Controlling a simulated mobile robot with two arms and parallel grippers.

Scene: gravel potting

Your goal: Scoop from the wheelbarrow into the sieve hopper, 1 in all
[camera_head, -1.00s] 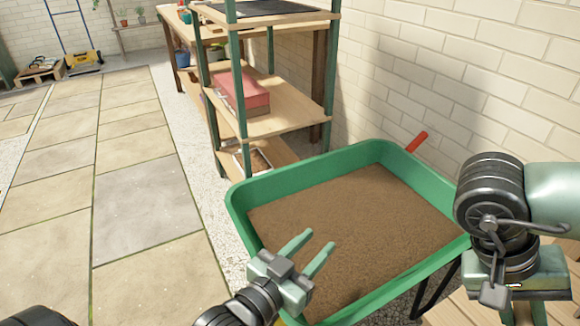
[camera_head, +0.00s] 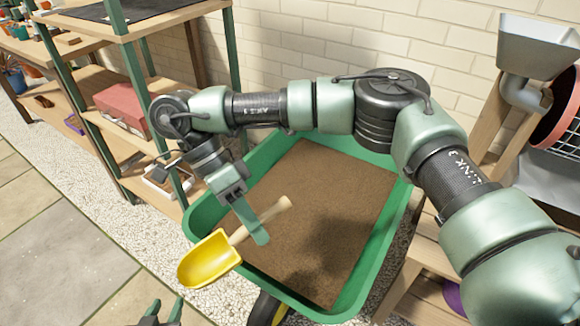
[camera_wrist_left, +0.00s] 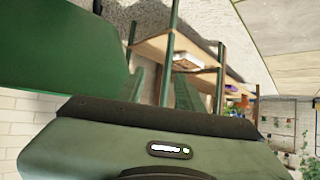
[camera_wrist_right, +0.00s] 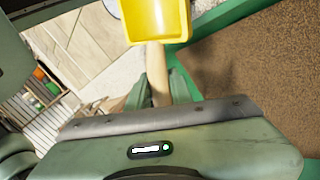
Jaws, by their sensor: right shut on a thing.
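The green wheelbarrow (camera_head: 195,218) is full of brown gritty material (camera_head: 325,215) in the head view. My right gripper (camera_head: 250,222) is shut on the wooden handle of a yellow scoop (camera_head: 208,262). The scoop's bowl hangs over the wheelbarrow's near left rim and looks empty; the scoop also shows in the right wrist view (camera_wrist_right: 157,18). The pale grey sieve hopper (camera_head: 540,45) stands at the upper right, apart from the scoop. My left gripper (camera_head: 163,314) shows only its fingertips at the bottom edge, spread apart and empty; they also show in the left wrist view (camera_wrist_left: 160,90).
A shelf rack (camera_head: 125,100) with a red box (camera_head: 125,100) stands left of the wheelbarrow. A round sieve with an orange rim (camera_head: 555,130) is beside the hopper on a wooden stand. A brick wall is behind. Paving at the left is clear.

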